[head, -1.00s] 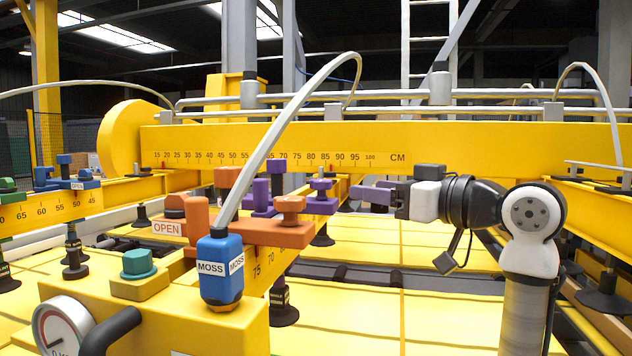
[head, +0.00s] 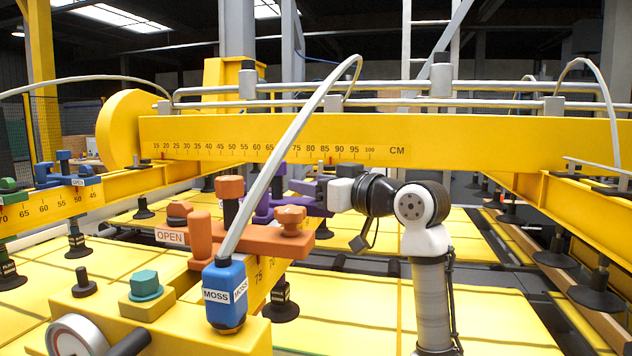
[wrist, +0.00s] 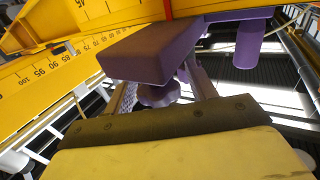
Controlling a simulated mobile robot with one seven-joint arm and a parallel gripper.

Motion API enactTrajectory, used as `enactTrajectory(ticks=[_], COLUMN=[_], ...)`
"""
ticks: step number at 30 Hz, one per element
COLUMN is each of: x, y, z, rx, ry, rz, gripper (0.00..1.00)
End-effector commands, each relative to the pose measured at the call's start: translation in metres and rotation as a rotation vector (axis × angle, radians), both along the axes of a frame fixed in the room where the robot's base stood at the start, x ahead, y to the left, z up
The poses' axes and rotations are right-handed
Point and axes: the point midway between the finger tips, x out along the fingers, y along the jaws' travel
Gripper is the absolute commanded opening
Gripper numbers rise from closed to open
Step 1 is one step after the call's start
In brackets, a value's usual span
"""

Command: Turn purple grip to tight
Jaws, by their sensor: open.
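The purple grip (head: 264,207) is a purple clamp on the yellow beam, partly hidden behind the orange clamp and a grey hose in the head view. In the wrist view its thick purple block (wrist: 150,52) is close in front, with a round purple knob (wrist: 158,95) below it and a purple post (wrist: 247,45) to the right. My gripper (head: 322,190) is at the right end of the purple grip. In the wrist view my gripper (wrist: 162,88) has its fingers apart, one on each side of the knob. I cannot tell whether they touch it.
An orange clamp (head: 270,236) with an OPEN label (head: 170,236) stands nearer. A yellow beam with a CM scale (head: 420,135) runs behind my arm. Yellow panels (head: 375,300) lie below.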

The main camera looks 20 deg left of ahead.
Motion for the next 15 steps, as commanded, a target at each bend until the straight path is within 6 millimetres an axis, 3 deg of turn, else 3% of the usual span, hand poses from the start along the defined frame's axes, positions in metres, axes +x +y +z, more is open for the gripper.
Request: enactTrajectory(ticks=[4,12,15], x=[0.0001,-0.0001,-0.0001], y=[-0.0003,-0.0005,-0.0006], z=[-0.0003,-0.0001,-0.0001], rx=[0.000,0.000,0.000], ry=[0.000,0.001,0.001], rz=[0.000,0.000,-0.001], gripper=[0.55,0.20,0.12])
